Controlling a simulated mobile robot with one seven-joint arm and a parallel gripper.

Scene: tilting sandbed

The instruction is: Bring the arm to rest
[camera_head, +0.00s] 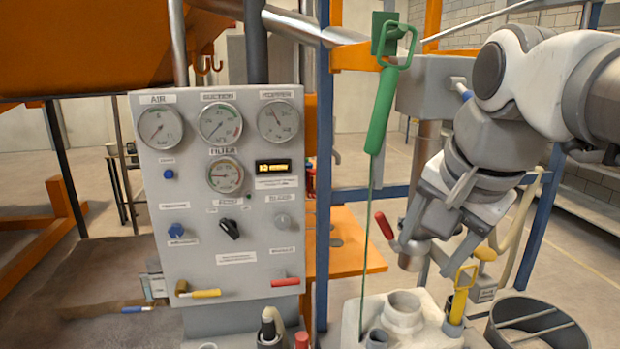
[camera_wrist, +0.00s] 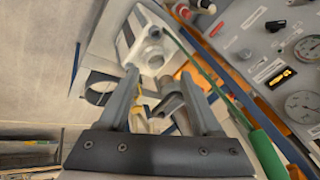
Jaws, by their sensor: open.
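My gripper (camera_head: 446,243) is at the right of the head view, pointing down on my white and grey arm. Its two fingers are spread apart, and nothing shows held between them. In the wrist view the gripper (camera_wrist: 158,73) also shows with its fingers apart. It hangs above a pale block with round sockets (camera_head: 403,312), which shows beyond the fingertips in the wrist view (camera_wrist: 150,50). A yellow handle (camera_head: 461,292) stands just below the gripper. A red-tipped lever (camera_head: 384,226) is close to its left finger. I cannot tell whether anything touches the fingers.
A grey panel (camera_head: 225,240) with several gauges and knobs stands at the left. A green handle (camera_head: 381,105) hangs on a green line left of my arm. A round grey bin (camera_head: 537,322) is at the lower right. Blue and orange frame posts stand behind.

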